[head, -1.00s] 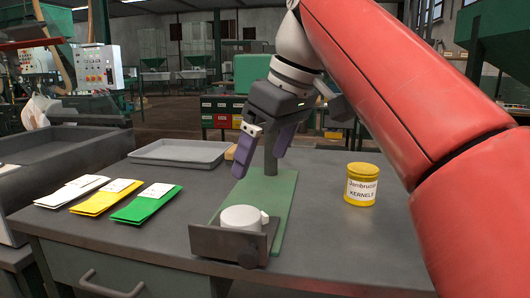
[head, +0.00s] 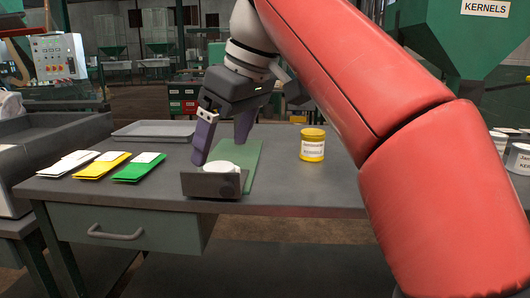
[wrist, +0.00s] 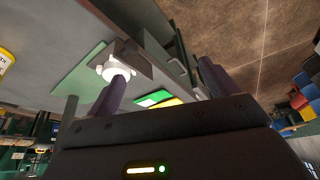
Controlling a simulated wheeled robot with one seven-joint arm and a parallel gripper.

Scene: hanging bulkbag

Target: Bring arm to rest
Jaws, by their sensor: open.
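My gripper (head: 222,140) is open and empty, with its two purple fingers apart. In the head view it hangs above the workbench (head: 290,190), over the green base plate (head: 252,160). One finger ends close to the round white piece (head: 222,167) in a dark grey bracket (head: 210,184); I cannot tell whether it touches. In the wrist view the white piece (wrist: 114,69) shows just beyond one fingertip. My red arm comes in from the right and hides part of the bench and background.
A yellow "KERNELS" jar (head: 313,146) stands right of the plate. White, yellow (head: 102,166) and green (head: 139,168) packets lie at the left, before a grey tray (head: 155,131). White tubs (head: 518,158) stand at the far right. Bare bench top lies around the jar.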

